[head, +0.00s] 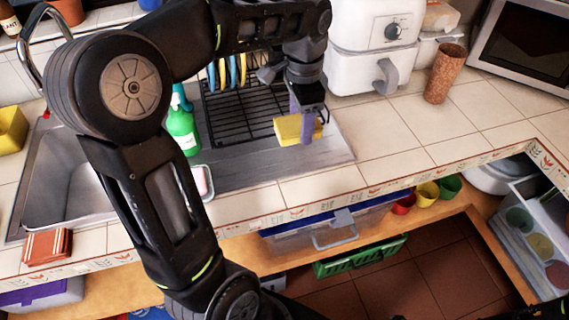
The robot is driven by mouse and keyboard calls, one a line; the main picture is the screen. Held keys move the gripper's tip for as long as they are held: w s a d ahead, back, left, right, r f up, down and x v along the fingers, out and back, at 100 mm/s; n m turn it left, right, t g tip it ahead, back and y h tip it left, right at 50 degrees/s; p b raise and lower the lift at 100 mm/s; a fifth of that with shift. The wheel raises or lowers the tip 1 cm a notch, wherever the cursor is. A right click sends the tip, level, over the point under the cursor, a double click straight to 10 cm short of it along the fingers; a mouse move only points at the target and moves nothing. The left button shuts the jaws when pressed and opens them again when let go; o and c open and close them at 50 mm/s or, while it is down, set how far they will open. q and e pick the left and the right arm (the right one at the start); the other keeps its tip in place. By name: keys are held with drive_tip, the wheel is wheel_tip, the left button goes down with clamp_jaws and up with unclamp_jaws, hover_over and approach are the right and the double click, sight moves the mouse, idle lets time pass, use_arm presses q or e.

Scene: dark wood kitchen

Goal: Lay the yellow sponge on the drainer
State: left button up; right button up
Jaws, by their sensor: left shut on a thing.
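The yellow sponge (289,130) is at the front right corner of the dark wire drainer (229,128), on the grey metal drainboard beside the sink. My left gripper (306,128) points down from above and is shut on the sponge, with a purple finger on its near side. I cannot tell whether the sponge touches the drainer or hangs just above it. Several colored plates stand at the back of the drainer. My right gripper does not show.
A green bottle (183,132) stands left of the drainer, and a soap dish (202,181) lies in front. The metal sink (62,180) is at the left. A white air fryer (372,50) and a brown cup (445,74) stand at the back right. The tiled counter right of the drainboard is clear.

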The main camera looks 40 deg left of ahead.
use_arm(q)
hover_over(299, 160)
wheel_tip(299, 160, down, 6)
drive_tip(key=shift+r, duration=0.15)
drive_tip(key=shift+f+p, duration=0.35)
drive_tip(key=shift+f, duration=1.55)
drive_tip(key=shift+f, duration=0.1)
drive_tip(key=o, duration=1.3)
wheel_tip(299, 160, up, 12)
drive_tip(key=shift+r, duration=0.15)
